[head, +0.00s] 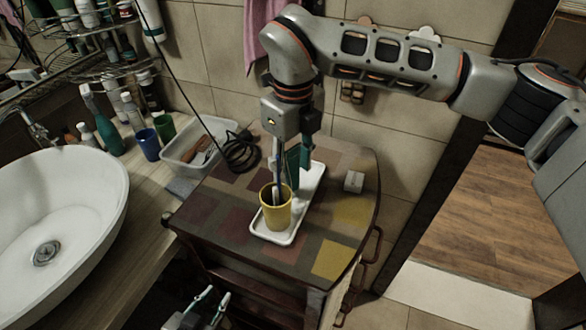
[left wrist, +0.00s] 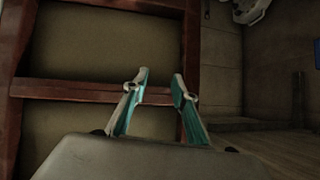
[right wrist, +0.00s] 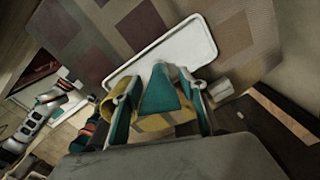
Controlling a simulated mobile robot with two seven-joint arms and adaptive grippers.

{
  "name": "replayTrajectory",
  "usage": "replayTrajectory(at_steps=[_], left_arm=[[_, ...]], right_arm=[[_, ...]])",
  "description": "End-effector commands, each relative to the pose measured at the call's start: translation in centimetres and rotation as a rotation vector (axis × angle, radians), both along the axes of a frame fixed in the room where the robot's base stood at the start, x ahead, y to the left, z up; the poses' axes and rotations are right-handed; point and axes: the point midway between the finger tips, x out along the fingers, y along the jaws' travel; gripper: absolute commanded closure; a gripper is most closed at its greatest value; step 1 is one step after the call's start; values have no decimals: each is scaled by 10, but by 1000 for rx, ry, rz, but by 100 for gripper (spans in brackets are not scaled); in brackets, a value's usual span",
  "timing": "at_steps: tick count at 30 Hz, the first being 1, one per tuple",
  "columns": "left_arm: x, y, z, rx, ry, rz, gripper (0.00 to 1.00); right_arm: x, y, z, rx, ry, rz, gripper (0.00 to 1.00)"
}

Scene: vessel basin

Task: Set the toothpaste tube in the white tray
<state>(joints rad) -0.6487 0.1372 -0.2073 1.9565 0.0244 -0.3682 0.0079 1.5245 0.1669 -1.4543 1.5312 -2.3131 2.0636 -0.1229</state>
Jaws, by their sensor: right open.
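The white tray (head: 311,184) lies on the patchwork-topped cabinet; it also shows in the right wrist view (right wrist: 180,45). A yellow cup (head: 276,212) stands upright on its near end. A dark green piece, apparently the toothpaste tube (head: 292,166), rises at the cup's back rim; in the right wrist view the tube (right wrist: 160,95) is between my fingers, wide end towards me. My left gripper (head: 216,294) is open and empty, low before the cabinet.
A small white box (head: 354,182) lies right of the tray. A clear bin (head: 188,150) with brown-handled items and a coiled black cable (head: 240,152) are at the back left. Blue (head: 147,144) and green (head: 164,127) cups stand beside the basin (head: 70,200). The cabinet's right front is bare.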

Motion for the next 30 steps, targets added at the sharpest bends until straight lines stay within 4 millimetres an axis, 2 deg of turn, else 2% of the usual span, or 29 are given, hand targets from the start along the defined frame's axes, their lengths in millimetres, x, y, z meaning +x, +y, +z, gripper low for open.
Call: replayTrajectory(at_steps=[9,15,21,30], left_arm=[[1,-4,-6,-6,-7,-3,73],[1,-3,-9,-6,-7,-4,73],[1,-3,-9,-6,-7,-4,73],[0,-3,-12,-4,-3,-5,73]], right_arm=[[1,0,64,-1,-6,-1,58],[1,0,96,-1,-4,-2,58],[0,0,110,-1,-1,0,58],[0,0,111,-1,-1,0,58]])
